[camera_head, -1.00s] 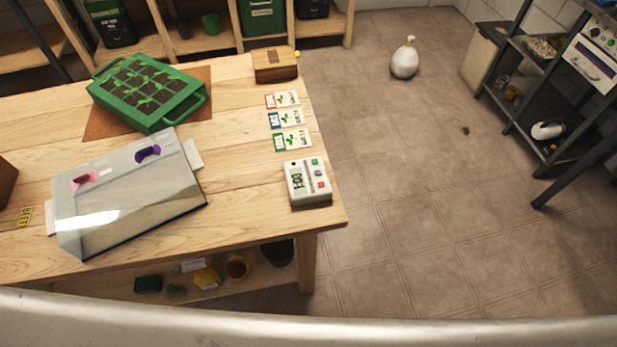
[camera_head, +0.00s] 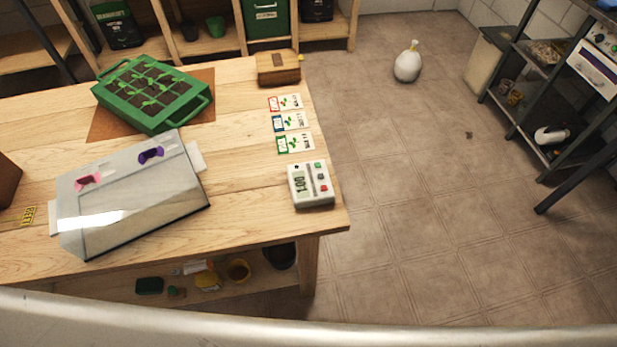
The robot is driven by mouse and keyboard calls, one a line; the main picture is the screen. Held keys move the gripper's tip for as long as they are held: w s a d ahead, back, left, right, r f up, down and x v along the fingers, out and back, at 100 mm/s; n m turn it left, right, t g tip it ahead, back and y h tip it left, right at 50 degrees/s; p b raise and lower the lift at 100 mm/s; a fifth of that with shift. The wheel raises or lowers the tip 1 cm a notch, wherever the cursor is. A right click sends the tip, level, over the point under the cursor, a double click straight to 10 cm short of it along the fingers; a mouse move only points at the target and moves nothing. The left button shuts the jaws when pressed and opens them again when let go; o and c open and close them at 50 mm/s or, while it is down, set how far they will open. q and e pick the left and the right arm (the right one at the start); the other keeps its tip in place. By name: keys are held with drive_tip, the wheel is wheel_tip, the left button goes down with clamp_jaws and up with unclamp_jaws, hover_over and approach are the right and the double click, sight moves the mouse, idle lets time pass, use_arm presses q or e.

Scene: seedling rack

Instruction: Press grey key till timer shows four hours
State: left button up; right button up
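The timer (camera_head: 310,186) is a small white box near the right front corner of the wooden table (camera_head: 245,215). Its display (camera_head: 299,185) appears to read 1:00. Beside the display are a green key (camera_head: 320,167), a grey key (camera_head: 322,177) and a red key (camera_head: 324,188). Nothing touches the timer. Neither of my grippers shows in the head view.
A green seedling tray (camera_head: 150,95) stands at the back of the table. A clear cover (camera_head: 130,200) with pink and purple clips lies in front of it. Seed cards (camera_head: 291,122) and a wooden box (camera_head: 277,67) sit behind the timer. Open floor (camera_head: 420,200) lies to the right.

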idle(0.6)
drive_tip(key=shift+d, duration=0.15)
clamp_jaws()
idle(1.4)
